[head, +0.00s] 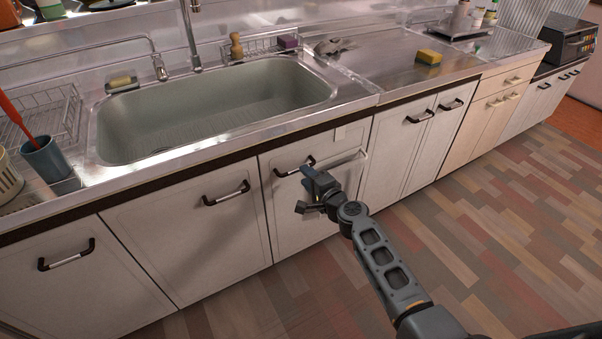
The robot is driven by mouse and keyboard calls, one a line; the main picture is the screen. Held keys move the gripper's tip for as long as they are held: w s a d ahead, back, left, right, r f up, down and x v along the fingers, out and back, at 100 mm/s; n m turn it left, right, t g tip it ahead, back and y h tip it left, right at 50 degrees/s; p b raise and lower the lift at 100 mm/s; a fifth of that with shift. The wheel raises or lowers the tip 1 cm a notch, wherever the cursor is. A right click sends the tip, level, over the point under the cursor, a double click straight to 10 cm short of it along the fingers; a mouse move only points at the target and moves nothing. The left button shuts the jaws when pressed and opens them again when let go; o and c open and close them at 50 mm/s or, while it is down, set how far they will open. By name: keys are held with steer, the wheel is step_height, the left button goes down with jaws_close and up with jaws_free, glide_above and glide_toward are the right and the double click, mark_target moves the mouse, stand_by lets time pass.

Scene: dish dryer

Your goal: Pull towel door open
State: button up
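The towel door (289,219) is the pale cabinet door below the right part of the sink. It looks closed, in line with the doors beside it. A light towel rail (352,160) runs across its upper right. Its dark handle (287,171) is near the top; my gripper covers part of the handle's right end. My gripper (308,168) is at that right end, in front of the door. I cannot tell whether its fingers touch the handle or are open or shut. My wrist hides part of the door's right side.
Closed cabinet doors stand left (190,236) and right (397,153) of it, with protruding dark handles. The sink (222,105) and metal counter are above. The wood-patterned floor (490,215) in front is clear.

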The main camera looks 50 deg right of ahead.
steer(key=shift+b+x, duration=0.4)
steer(key=shift+x, duration=1.7)
jaws_close()
steer(key=shift+s, duration=0.1)
